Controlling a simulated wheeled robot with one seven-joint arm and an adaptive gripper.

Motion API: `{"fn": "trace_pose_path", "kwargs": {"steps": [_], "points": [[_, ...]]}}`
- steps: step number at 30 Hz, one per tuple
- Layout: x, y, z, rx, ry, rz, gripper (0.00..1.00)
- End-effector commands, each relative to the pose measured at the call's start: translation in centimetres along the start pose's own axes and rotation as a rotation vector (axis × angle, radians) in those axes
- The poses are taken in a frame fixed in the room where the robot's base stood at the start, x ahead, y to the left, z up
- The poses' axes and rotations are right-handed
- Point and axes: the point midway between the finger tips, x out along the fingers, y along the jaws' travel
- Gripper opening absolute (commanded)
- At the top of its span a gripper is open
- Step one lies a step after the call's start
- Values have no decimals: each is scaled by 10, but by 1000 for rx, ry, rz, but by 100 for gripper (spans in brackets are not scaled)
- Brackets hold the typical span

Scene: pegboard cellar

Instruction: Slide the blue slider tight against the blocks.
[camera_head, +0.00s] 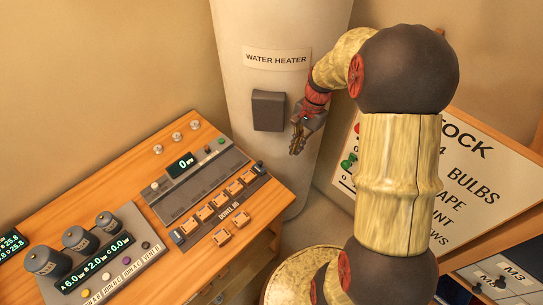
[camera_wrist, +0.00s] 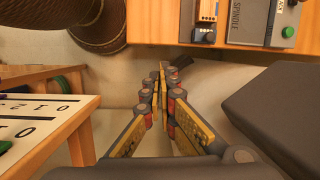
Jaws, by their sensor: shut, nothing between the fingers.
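A grey gauge with a slanted track marked "DOWEL 80" (camera_head: 235,207) lies on the wooden bench. Several orange blocks (camera_head: 218,200) sit in a row along the track. A small dark bluish piece (camera_head: 260,168) is at the track's right end, and another (camera_head: 177,237) is at its left end; I cannot tell for sure which is the blue slider. The right-end piece also shows at the top of the wrist view (camera_wrist: 203,35). My gripper (camera_head: 297,148) is shut and empty, right of the bench and apart from the gauge. Its fingers meet in the wrist view (camera_wrist: 160,72).
Two loose orange blocks (camera_head: 222,236) lie in front of the track. The water heater (camera_head: 268,60) with a dark box (camera_head: 269,110) stands behind my gripper. A stock sign (camera_head: 460,180) leans at right.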

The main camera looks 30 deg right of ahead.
Motion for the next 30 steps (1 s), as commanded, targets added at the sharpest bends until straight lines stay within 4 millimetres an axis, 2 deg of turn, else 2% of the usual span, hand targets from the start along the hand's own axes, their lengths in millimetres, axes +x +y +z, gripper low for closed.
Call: {"fn": "trace_pose_path", "kwargs": {"steps": [1,3,7,12,17,23,30], "points": [[8,-8,-13,93,-19,-9,0],[10,-25,-22,212,-33,-31,0],[-5,-47,-31,378,-35,-77,0],[-7,-50,-28,510,-53,-79,0],[-3,-50,-28,548,-54,-77,0],[25,-52,-26,547,-55,-76,0],[73,-56,-25,545,-54,-76,0]]}}
